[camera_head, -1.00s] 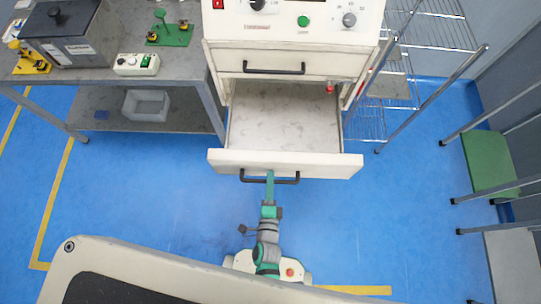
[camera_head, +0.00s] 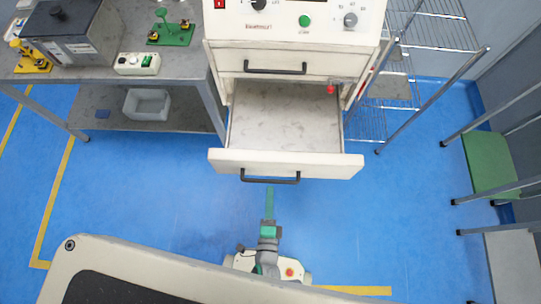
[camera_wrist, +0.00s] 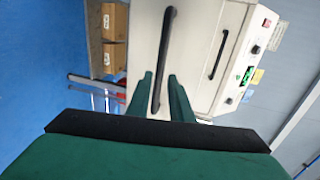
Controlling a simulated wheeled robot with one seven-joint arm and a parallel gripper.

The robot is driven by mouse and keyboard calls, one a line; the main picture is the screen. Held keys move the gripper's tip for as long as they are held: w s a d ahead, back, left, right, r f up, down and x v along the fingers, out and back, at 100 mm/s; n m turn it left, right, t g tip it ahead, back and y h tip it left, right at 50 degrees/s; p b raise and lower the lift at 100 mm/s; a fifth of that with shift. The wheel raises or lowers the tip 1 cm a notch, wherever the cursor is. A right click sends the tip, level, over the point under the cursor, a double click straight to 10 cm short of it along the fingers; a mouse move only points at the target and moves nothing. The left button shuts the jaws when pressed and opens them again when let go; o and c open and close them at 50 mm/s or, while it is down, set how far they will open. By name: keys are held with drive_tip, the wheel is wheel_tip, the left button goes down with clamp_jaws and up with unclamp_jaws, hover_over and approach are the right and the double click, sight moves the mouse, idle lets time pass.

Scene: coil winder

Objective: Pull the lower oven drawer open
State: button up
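The lower oven drawer (camera_head: 330,165) is pulled far out, and its empty grey inside shows in the head view. Its black bar handle (camera_head: 271,180) faces me; in the wrist view the handle (camera_wrist: 163,55) runs up the picture in line with the gap between my fingers. My gripper (camera_head: 269,192) is just in front of the handle, apart from it. In the wrist view my gripper (camera_wrist: 159,92) has its two green fingers spread, with nothing held between them.
The upper drawer (camera_head: 225,60) is shut above the lower one. A grey workbench (camera_head: 190,65) stands left and a wire rack (camera_head: 400,80) right. A green-seated stool (camera_head: 488,160) is at the far right. Blue floor is clear on both sides of my arm.

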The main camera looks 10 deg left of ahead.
drive_tip(key=shift+v, duration=2.2)
drive_tip(key=s+d+r+n+h, duration=0.1)
drive_tip(key=s+d+r+n, duration=0.1)
drive_tip(key=r+n, duration=0.6)
drive_tip(key=s+d+r+n+h, duration=0.1)
drive_tip(key=s+d+r+n, duration=0.1)
drive_tip(key=r+n, duration=0.6)
drive_tip(key=shift+r, duration=0.6)
drive_tip(key=shift+s+d+h, duration=0.1)
drive_tip(key=shift+h, duration=0.2)
